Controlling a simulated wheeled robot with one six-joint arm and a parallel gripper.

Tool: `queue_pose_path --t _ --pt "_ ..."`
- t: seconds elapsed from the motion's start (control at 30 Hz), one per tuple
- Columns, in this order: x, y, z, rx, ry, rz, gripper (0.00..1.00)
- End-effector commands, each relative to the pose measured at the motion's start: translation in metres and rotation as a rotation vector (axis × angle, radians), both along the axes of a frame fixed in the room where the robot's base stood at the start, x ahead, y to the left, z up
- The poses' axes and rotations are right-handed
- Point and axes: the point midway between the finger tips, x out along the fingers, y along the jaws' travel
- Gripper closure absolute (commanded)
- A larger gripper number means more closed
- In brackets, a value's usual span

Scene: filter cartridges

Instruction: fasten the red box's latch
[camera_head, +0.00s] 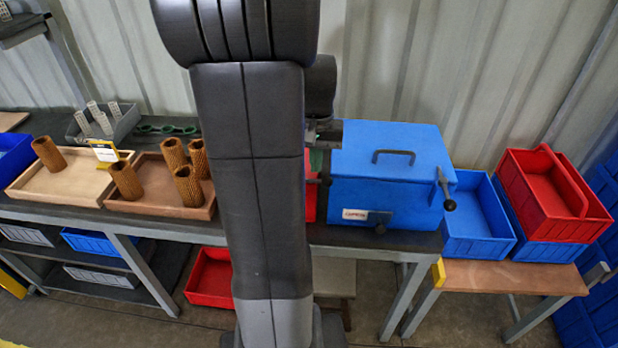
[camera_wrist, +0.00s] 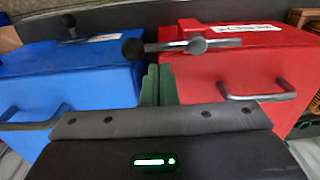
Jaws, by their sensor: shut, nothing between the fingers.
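The red box (camera_wrist: 235,65) fills the right of the wrist view with its lid down. Its latch (camera_wrist: 197,46) is a grey lever with a dark ball knob (camera_wrist: 132,48), lying roughly level and reaching out past the box's edge toward the blue box. In the head view my arm hides most of the red box (camera_head: 310,195); a dark knob (camera_head: 325,180) shows beside it. My gripper (camera_wrist: 160,122) is shut and empty, above the boxes and apart from the latch in the wrist picture.
The blue box (camera_head: 385,160) stands close beside the red box, with its own lever (camera_head: 443,188). Something green shows in the gap. Blue and red bins (camera_head: 480,240) are at right. Wooden trays (camera_head: 150,207) with brown cartridges (camera_head: 187,185) are at left.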

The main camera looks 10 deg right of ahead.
Motion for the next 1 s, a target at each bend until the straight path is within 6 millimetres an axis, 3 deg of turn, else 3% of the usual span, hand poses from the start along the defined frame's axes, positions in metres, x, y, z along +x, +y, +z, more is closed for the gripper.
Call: queue_pose_path --t 0.77,1.0 --pt "0.0 0.0 -0.025 0.0 0.0 0.0 1.0" --pt "0.0 0.0 -0.021 0.0 0.0 0.0 1.0"
